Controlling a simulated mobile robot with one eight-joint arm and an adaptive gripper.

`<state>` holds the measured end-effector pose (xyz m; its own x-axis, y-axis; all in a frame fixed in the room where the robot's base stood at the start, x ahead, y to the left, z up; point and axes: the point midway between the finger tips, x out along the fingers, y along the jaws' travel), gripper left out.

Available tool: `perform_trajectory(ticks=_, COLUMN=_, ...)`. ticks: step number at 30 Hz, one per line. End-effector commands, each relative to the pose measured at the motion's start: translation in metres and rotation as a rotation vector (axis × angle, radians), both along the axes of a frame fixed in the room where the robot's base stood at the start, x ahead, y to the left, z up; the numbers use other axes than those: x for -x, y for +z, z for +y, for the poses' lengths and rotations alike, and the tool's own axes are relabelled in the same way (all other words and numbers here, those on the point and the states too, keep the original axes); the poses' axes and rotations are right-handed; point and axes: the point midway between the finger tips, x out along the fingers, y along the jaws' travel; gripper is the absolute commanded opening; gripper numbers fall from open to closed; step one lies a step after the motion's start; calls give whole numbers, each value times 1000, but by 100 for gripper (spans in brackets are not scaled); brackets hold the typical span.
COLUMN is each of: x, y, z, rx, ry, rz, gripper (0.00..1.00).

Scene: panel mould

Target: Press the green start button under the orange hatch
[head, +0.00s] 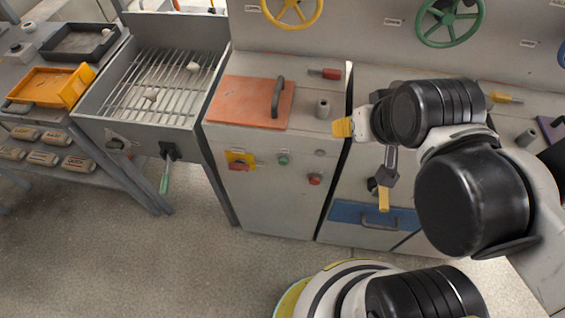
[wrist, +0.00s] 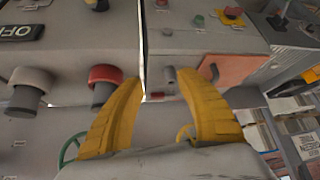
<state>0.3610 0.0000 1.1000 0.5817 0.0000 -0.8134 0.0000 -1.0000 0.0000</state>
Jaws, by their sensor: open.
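The orange hatch (head: 250,101) lies closed on top of the middle cabinet, with a dark handle at its right side. On the cabinet front below it is the small green button (head: 283,159), right of a red button on a yellow plate (head: 240,160). In the wrist view, the green button (wrist: 198,20) shows near the top and the hatch (wrist: 228,68) shows at right. My gripper (head: 363,163) has yellow fingers spread apart with nothing between them. It is right of the green button and apart from it. The gripper also shows in the wrist view (wrist: 164,82).
A red button (head: 315,178) and a grey one (head: 320,153) sit right of the green button. A grill basin (head: 160,85) stands left, with a green-handled lever (head: 165,175). A blue drawer (head: 375,215) is below my gripper. The floor at left front is clear.

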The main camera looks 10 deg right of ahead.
Motion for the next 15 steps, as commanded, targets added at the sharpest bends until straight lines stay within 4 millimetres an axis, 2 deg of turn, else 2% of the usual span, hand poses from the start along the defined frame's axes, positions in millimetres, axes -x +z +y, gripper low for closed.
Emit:
perform_trajectory(ticks=2, x=0, y=0, z=0, rx=0, ry=0, rz=0, gripper=43)
perform_trajectory(ticks=5, x=0, y=0, z=0, rx=0, ry=0, rz=0, gripper=17)
perform_trajectory(ticks=6, x=0, y=0, z=0, rx=0, ry=0, rz=0, gripper=5)
perform_trajectory(ticks=7, x=0, y=0, z=0, rx=0, ry=0, rz=0, gripper=0)
perform_trajectory(ticks=15, x=0, y=0, z=0, rx=0, ry=0, rz=0, gripper=0)
